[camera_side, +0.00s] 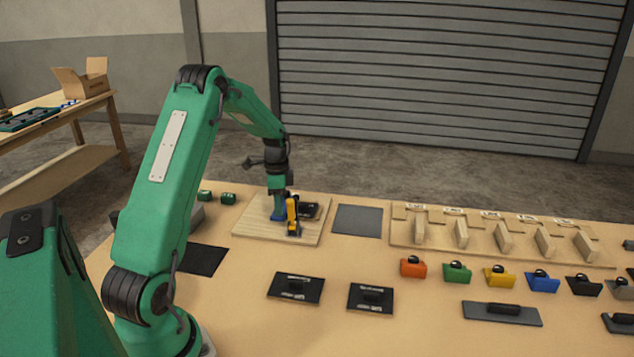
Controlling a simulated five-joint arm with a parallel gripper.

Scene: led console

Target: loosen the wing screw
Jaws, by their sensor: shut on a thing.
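My gripper (285,213) points straight down over a pale wooden board (248,223) on the table. A blue part and an upright yellow part show at its lower end. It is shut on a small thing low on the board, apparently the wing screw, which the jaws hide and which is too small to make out. A black piece (310,210) lies on the board just right of the jaws.
Two small green blocks (228,198) stand left of the board, and a dark grey mat (358,220) lies right of it. Black plates (296,288) lie in front. A wooden rack (480,242) and several coloured handled blocks (457,272) fill the right side.

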